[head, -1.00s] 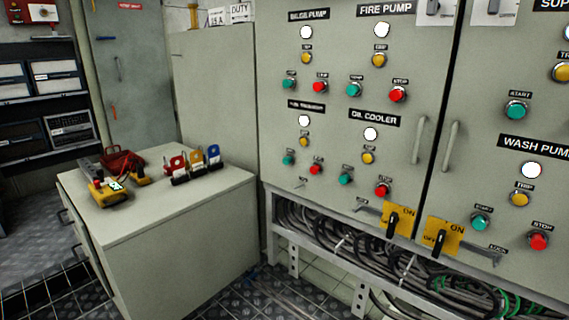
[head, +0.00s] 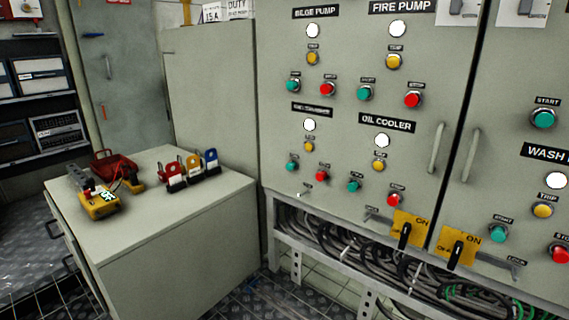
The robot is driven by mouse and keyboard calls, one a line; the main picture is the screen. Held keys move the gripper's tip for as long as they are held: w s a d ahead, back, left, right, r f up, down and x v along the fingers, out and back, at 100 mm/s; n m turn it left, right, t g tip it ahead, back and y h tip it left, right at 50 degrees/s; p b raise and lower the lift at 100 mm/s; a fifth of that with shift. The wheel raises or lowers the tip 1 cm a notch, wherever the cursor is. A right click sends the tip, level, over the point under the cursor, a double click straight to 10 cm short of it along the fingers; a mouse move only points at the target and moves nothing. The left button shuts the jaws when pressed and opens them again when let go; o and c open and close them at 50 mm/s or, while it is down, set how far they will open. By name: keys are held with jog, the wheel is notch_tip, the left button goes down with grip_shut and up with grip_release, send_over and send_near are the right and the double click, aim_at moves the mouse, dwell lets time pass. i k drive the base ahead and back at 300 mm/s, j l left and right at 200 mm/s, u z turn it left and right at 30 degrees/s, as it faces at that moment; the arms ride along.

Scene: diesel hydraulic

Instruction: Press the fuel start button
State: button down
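The fuel start button is the small green button (head: 292,165) in the lower left group of the panel, in the head view. The black label above that group (head: 312,109) is small and hard to read, but it looks like the fuel one. A white lamp (head: 310,125), a yellow trip button (head: 309,147) and a red stop button (head: 321,175) belong to the same group. Nothing covers the green button. My gripper is not in view.
The oil cooler group (head: 382,140) is to the right, bilge pump (head: 313,30) above. Yellow rotary switches (head: 410,229) and door handles (head: 437,148) stick out. A grey cabinet (head: 180,235) with a yellow meter (head: 100,206) and padlocks stands left of the panel.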

aim_at(290, 166)
jog(key=i+j+z, duration=0.1)
jog(key=i+j, duration=0.65)
jog(key=j, duration=0.25)
jog(key=i+j+z, duration=0.15)
jog(key=i+j, duration=0.25)
jog(key=j, duration=0.1)
